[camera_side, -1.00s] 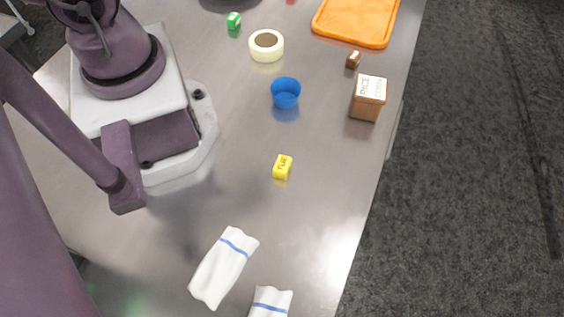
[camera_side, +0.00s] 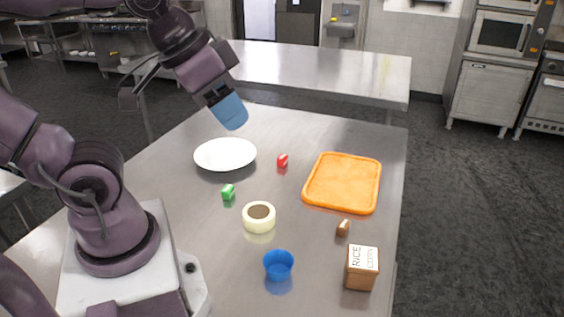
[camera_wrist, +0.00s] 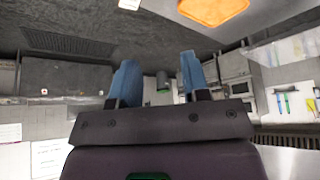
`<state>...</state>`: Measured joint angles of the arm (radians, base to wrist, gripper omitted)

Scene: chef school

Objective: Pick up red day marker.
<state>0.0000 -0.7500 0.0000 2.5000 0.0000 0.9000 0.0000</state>
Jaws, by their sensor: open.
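The red day marker (camera_side: 282,160) is a small red block on the steel table, between the white plate and the orange tray. My gripper (camera_side: 231,116) is in the air above the far part of the table, up and left of the red marker in the side view. Its blue fingers are apart in the wrist view (camera_wrist: 158,80), with nothing between them. The red marker cannot be made out in the wrist view.
A white plate (camera_side: 225,146) lies left of the red marker, and an orange tray (camera_side: 343,183) lies right of it. Nearer are a green marker (camera_side: 228,192), a cream round container (camera_side: 259,226), a blue cup (camera_side: 278,272), a small brown block (camera_side: 343,228) and a rice box (camera_side: 362,260).

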